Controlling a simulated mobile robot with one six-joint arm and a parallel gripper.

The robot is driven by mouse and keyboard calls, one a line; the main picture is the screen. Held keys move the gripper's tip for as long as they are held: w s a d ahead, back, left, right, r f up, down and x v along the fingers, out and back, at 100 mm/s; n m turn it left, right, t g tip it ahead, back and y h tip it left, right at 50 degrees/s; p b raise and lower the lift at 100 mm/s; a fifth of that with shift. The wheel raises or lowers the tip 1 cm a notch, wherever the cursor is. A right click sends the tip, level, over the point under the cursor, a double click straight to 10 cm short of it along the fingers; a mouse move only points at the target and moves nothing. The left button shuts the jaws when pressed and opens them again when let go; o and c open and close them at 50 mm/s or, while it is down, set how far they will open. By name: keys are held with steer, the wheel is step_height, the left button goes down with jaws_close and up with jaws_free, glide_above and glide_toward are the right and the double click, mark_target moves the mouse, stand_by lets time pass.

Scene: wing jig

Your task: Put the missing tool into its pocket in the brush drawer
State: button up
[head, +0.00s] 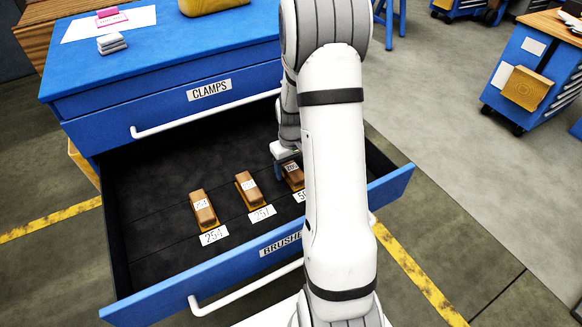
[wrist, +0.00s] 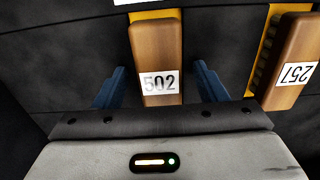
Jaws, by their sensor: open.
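The brush drawer (head: 150,240) is open, with a dark lining. Three wooden brush blocks lie in yellow-edged pockets in it: a left one (head: 203,208) by the card 254, a middle one (head: 248,189), and a right one (head: 292,177) partly behind my arm. In the wrist view the block marked 502 (wrist: 157,50) lies between the fingers of my open gripper (wrist: 160,80), with a gap on each side. The block marked 257 (wrist: 287,60) lies to its right. In the head view my gripper (head: 283,165) is mostly hidden by my arm.
The closed clamps drawer (head: 170,105) sits above the brush drawer. The blue cabinet top (head: 180,45) holds a white sheet, a pink item, a small pale stack (head: 111,43) and a yellow object (head: 205,4). The drawer's left side is bare.

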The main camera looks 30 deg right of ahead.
step_height(320, 180, up, 8)
steer(key=shift+f+p, duration=0.1)
steer(key=shift+p, duration=0.2)
steer(key=s+a+r+t+p, duration=0.1)
steer(key=s+a+r+p, duration=0.2)
steer(key=s+a+r, duration=0.4)
steer(key=s+a+r+t+p, duration=0.1)
steer(key=s+a+r+p, duration=0.1)
steer(key=s+a+r, duration=0.5)
steer(key=s+r, duration=0.5)
steer(key=shift+a+r+t+p, duration=0.15)
steer(key=shift+t+p, duration=0.15)
steer(key=shift+p, duration=0.1)
steer(key=shift+s, duration=0.1)
steer(key=shift+c, duration=0.5)
